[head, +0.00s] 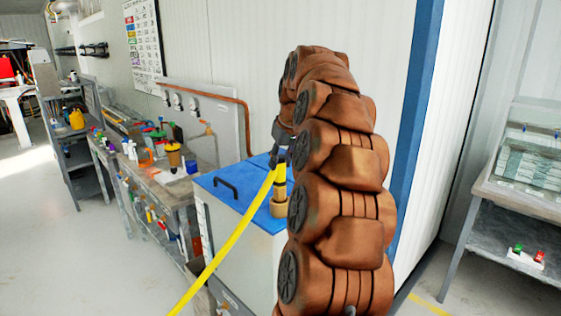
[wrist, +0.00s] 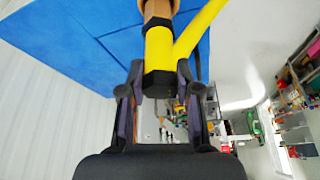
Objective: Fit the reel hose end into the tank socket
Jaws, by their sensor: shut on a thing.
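The yellow reel hose (head: 226,250) rises from the bottom of the head view to its hose end at my gripper. In the wrist view, the hose end has a yellow body (wrist: 158,48) with black collars, and the hose slants off to the upper right. My gripper (wrist: 157,88) is shut on the hose end's black collar; in the head view it is the dark shape (head: 281,148) at my arm's tip. The tan tank socket (head: 280,207) stands on the blue tank top, directly under the hose end. A tan piece meets the hose end's tip; I cannot tell whether it is seated.
The blue-topped tank (head: 232,192) has a black handle (head: 226,186). A cluttered workbench (head: 160,180) stands to its left. A white wall is behind. A rack with a tray (head: 525,190) stands at right. The floor at left is clear.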

